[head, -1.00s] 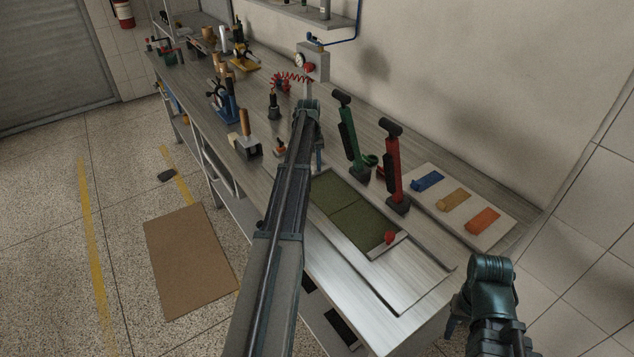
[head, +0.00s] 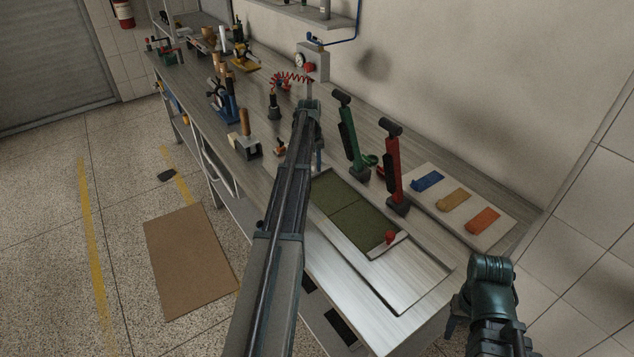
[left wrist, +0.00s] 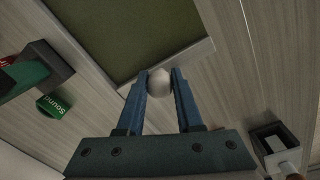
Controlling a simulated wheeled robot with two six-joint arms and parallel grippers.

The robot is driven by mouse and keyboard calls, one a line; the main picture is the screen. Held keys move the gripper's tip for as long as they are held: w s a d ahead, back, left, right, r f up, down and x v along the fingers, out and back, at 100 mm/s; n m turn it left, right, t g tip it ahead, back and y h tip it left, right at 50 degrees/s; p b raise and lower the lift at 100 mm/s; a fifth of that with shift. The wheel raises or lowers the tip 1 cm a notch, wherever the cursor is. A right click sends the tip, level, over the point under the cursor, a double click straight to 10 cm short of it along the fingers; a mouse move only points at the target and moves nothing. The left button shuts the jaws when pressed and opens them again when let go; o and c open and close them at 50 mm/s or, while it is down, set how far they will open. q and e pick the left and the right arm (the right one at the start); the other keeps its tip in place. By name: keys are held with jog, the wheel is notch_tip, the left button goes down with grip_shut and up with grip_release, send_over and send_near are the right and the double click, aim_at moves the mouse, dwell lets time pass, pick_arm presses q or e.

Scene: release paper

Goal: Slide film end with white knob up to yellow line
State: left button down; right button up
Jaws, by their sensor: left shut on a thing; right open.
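A flat olive-green film (head: 355,212) lies on the workbench with a seam across it. Its near right end has a pale strip with a red knob (head: 390,237). Its other end is hidden behind my left arm in the head view. In the left wrist view, the film (left wrist: 110,38) ends in a pale strip (left wrist: 196,55) with a round white knob (left wrist: 159,83). My left gripper (left wrist: 159,77) is shut on this white knob, one blue finger on each side. My right gripper (head: 455,325) hangs beyond the bench's near right edge, open, its fingers barely visible. I see no yellow line on the bench.
A green pump (head: 350,138) and a red pump (head: 392,165) stand behind the film. A white board (head: 440,222) with blue, tan and orange blocks lies at the right. A wooden-handled block (head: 246,140) stands left of my left arm. The bench's near right corner is clear.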

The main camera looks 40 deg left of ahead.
pick_arm(q)
jog(key=shift+c, duration=2.4)
grip_release()
jog(key=shift+r, duration=0.1)
notch_tip(320, 180, up, 14)
jog(key=p, duration=1.3)
jog(key=shift+s+a+f+p, duration=0.2)
jog(key=shift+s+a+p, duration=0.05)
jog(key=shift+p, duration=0.15)
jog(key=shift+s, duration=0.1)
